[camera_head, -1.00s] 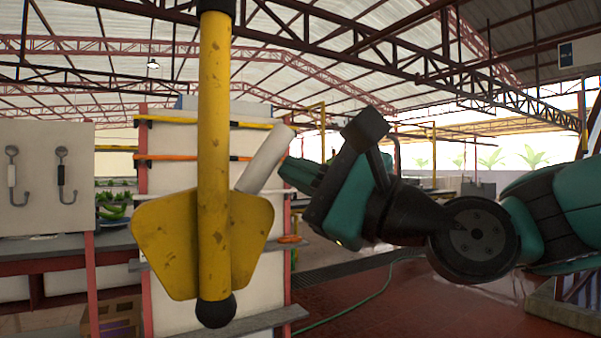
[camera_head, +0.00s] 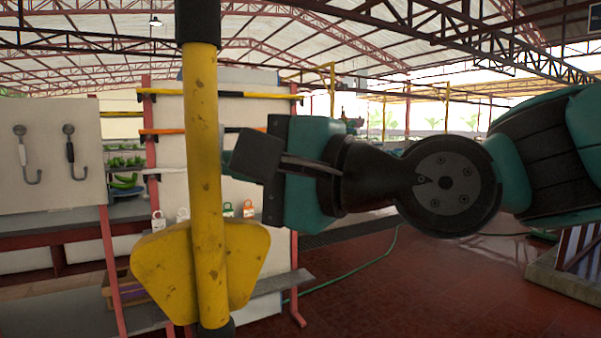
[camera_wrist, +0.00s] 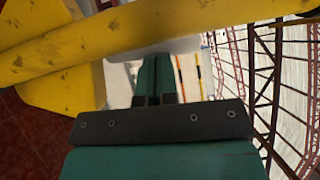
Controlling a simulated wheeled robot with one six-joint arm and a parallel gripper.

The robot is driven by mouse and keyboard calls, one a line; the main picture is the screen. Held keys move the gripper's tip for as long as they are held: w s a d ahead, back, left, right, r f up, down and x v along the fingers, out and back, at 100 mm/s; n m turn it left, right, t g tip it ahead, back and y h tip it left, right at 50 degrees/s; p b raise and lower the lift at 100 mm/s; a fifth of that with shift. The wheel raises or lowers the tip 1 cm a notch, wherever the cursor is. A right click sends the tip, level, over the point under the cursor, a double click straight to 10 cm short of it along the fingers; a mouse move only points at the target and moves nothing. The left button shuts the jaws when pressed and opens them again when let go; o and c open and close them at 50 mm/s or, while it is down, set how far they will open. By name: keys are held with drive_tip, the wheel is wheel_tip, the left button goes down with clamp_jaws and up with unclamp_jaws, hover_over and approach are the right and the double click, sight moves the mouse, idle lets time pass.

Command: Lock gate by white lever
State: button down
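A worn yellow pole (camera_head: 205,130) hangs upright in the head view, with two yellow plates (camera_head: 245,265) at its lower end. It also crosses the top of the wrist view (camera_wrist: 150,28). The white lever shows in the wrist view as a pale bar (camera_wrist: 180,47) beside the pole and roughly along it. In the head view the lever is mostly hidden behind the pole and my gripper. My gripper (camera_head: 228,155) is right of the pole, above the plates. Its fingers (camera_wrist: 155,75) lie side by side and look shut, with their tips at the lever; contact is unclear.
A white board with two hooks (camera_head: 55,155) stands at the left. Behind the pole is a white panel with yellow and orange bars (camera_head: 245,94). Red floor (camera_head: 370,290) is open at lower right.

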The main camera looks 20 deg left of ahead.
drive_tip(key=shift+s+a+r+n+h+p, duration=0.2)
drive_tip(key=shift+s+a+n+h+p, duration=0.2)
drive_tip(key=shift+s+n, duration=0.1)
idle(0.3)
drive_tip(key=w+d+b, duration=0.2)
drive_tip(key=d+b, duration=0.1)
drive_tip(key=d, duration=1)
drive_tip(key=shift+w, duration=0.15)
